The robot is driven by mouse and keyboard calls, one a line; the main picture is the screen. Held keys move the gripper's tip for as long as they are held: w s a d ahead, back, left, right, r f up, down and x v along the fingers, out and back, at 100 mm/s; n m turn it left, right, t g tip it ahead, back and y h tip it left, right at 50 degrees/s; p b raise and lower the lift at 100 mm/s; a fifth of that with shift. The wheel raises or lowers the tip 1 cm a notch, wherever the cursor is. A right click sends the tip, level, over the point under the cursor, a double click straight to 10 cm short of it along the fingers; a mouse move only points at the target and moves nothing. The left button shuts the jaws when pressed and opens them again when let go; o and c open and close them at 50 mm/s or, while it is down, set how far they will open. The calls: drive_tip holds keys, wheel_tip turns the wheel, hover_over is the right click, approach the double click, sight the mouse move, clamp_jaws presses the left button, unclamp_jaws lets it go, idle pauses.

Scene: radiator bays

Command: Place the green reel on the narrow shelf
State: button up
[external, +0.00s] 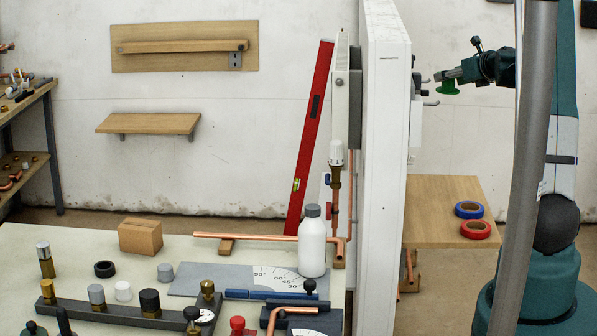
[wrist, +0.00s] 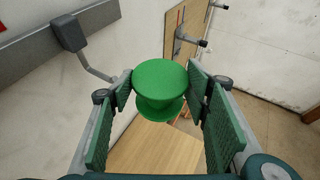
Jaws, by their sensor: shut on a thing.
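My gripper (external: 447,77) is at the upper right, to the right of the tall white radiator panel (external: 388,150), high above a wooden surface. It is shut on the green reel (external: 449,88). In the wrist view the reel (wrist: 160,80) sits between the green finger pads, with its round flange facing the camera. I cannot tell for sure which is the narrow shelf.
The wooden surface (external: 430,220) below holds a blue tape roll (external: 469,209) and a red one (external: 475,229). Metal hooks (external: 431,103) stick out near the radiator's right side. A red level (external: 310,140) leans left of it. The front bench (external: 90,255) is crowded.

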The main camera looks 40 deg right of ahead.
drive_tip(key=w+f+n+y+b, duration=0.2)
drive_tip(key=f+b, duration=0.9)
drive_tip(key=f, duration=1.1)
drive_tip(key=shift+w+d+f+y+b, duration=0.2)
drive_tip(key=shift+w+d+y+b, duration=0.1)
drive_tip(key=shift+w+d+y, duration=0.15)
drive_tip(key=shift+f, duration=0.1)
drive_tip(key=shift+f+b, duration=0.75)
drive_tip(key=shift+f, duration=2.25)
drive_tip(key=shift+f+b, duration=0.5)
drive_tip(key=shift+f, duration=1.4)
drive_tip(key=shift+f, duration=0.2)
drive_tip(key=o, duration=1)
